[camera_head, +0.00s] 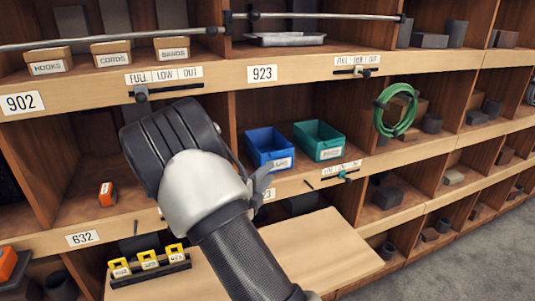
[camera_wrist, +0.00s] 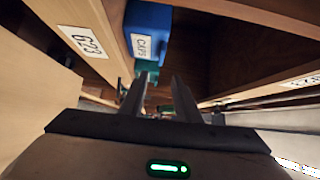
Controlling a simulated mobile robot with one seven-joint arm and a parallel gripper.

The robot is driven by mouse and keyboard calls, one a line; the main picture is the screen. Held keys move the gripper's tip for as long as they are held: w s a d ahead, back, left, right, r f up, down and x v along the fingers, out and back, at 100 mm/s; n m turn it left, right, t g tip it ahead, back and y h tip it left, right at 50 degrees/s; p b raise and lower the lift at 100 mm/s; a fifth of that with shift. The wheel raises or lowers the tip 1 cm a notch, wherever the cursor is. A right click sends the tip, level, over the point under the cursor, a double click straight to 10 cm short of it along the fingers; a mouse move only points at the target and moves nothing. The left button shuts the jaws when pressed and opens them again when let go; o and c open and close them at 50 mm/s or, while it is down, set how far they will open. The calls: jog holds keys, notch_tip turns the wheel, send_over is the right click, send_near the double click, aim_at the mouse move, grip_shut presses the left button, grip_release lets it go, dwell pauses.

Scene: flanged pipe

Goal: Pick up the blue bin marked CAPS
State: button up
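The blue bin (camera_head: 268,145) sits upright in a middle-row compartment, left of a teal bin. Its white label faces front and is small in the head view. In the wrist view the blue bin (camera_wrist: 148,18) is at the top, its label reading CAPS. My gripper (camera_wrist: 159,92) shows two dark fingers, apart with nothing between them. The bin appears just beyond and to the upper left of the fingertips, not between them. In the head view my arm covers the area left of and below the bin and hides most of the gripper.
The teal bin (camera_head: 320,140) stands close beside the blue one. A green coiled hose (camera_head: 396,110) hangs to the right. Shelf edges and dividers bound the compartment; one edge carries a plate reading 623 (camera_wrist: 85,41). A pale wooden board (camera_head: 325,250) lies below. Yellow-tagged items (camera_head: 149,260) sit lower left.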

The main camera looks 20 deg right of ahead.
send_near(287, 154)
jog(key=x, duration=0.3)
jog(key=p+x, duration=0.1)
jog(key=x, duration=0.4)
jog(key=shift+d, duration=0.15)
jog(key=shift+w+d, duration=0.2)
jog(key=shift+w, duration=0.05)
grip_shut()
